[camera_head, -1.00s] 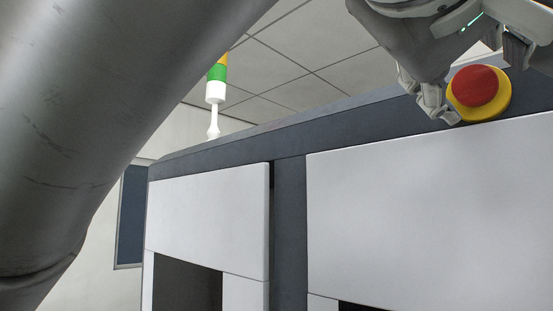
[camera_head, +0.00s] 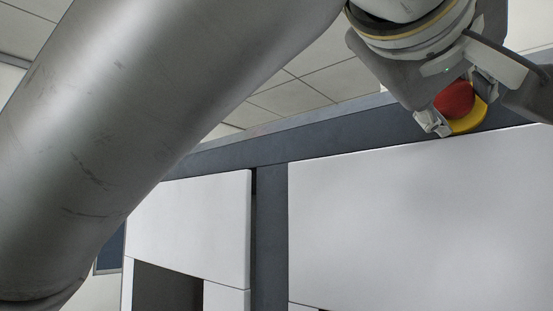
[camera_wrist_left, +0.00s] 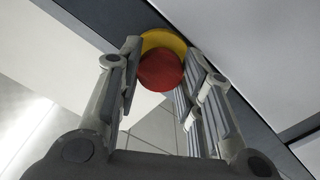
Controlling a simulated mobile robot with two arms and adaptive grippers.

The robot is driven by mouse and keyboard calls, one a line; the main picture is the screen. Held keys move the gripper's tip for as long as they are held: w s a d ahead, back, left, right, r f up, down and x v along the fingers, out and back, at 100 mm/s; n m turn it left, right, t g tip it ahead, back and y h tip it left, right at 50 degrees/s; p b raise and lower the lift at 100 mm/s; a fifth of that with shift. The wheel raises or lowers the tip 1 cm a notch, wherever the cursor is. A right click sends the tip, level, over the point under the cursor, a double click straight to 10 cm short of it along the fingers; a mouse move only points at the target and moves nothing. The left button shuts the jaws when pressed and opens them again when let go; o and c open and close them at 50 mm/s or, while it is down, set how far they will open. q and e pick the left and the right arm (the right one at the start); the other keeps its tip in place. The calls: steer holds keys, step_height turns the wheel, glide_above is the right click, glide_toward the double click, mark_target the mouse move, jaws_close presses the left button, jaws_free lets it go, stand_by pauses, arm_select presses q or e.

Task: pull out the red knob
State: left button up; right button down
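The red knob (camera_head: 455,100) is a round mushroom button on a yellow ring (camera_head: 470,119), mounted on the dark grey upper band of a cabinet. In the left wrist view the red knob (camera_wrist_left: 160,71) lies between the two fingers, with the yellow ring (camera_wrist_left: 163,40) behind it. My left gripper (camera_head: 462,106) is at the knob, one finger on each side. In the wrist view the fingers of my left gripper (camera_wrist_left: 162,52) are spread, close to the knob's sides; firm contact cannot be made out. My right gripper does not show.
The cabinet's white panels (camera_head: 420,215) stand below the dark band (camera_head: 270,145). A dark opening (camera_head: 168,288) shows at the lower left. My left arm covers much of the left of the head view.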

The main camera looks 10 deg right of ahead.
arm_select(q)
steer(key=shift+c, duration=0.5)
steer(key=shift+s, duration=0.1)
steer(key=shift+s+a, duration=0.1)
steer(key=shift+a, duration=0.1)
steer(key=shift+s+a+b, duration=0.1)
steer(key=shift+a+b, duration=0.05)
steer(key=shift+b, duration=0.15)
steer(key=o, duration=0.9)
steer(key=shift+c, duration=0.2)
